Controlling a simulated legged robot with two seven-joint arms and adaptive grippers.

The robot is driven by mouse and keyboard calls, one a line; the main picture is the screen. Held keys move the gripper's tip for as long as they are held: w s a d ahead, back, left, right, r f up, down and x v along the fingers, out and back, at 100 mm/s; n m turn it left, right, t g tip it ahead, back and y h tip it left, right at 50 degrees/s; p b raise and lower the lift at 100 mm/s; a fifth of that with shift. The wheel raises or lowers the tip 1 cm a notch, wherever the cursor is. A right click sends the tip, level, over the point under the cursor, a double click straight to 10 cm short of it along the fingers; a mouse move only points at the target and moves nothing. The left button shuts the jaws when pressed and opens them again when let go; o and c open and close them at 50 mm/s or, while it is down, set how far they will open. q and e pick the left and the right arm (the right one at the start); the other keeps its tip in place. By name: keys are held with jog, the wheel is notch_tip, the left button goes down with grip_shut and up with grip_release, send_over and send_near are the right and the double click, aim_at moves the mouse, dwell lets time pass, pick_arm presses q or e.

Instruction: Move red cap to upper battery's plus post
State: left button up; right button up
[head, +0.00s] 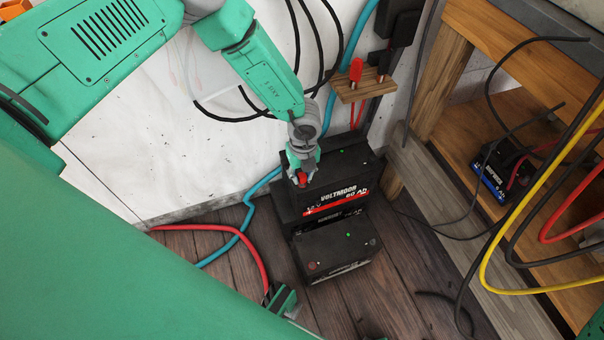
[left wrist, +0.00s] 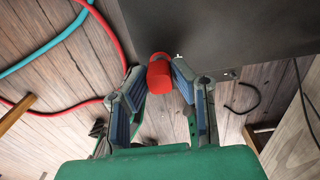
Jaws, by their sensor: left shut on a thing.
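The red cap (head: 303,179) is at the near left corner of the upper battery's top. My left gripper (head: 301,170) points down there, its fingers closed on the cap. In the left wrist view the cap (left wrist: 159,74) sits between the fingertips (left wrist: 160,80), beside a small white plus mark on the dark battery top (left wrist: 235,35). The upper battery (head: 345,180) is black with a red stripe and a green dot on top. The plus post is hidden by the cap and fingers; I cannot tell whether the cap touches it.
A lower black battery (head: 350,265) stands in front. A wooden shelf (head: 368,87) on the wall holds another red cap (head: 356,70). Red (head: 225,228) and blue (head: 240,222) cables lie on the left. A workbench (head: 455,60) with hanging cables stands at right.

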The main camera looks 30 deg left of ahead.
aim_at(303, 175)
pick_arm(q)
jog(key=shift+r+p, duration=0.1)
jog(key=shift+p, duration=0.3)
jog(key=shift+f+b, duration=0.75)
jog(key=shift+f, duration=0.45)
dwell(0.6)
jog(key=o, duration=0.8)
jog(key=shift+o, duration=0.2)
jog(key=shift+r, duration=0.15)
notch_tip(303, 175, up, 12)
jog(key=shift+d+f, duration=0.1)
jog(key=shift+f, duration=0.05)
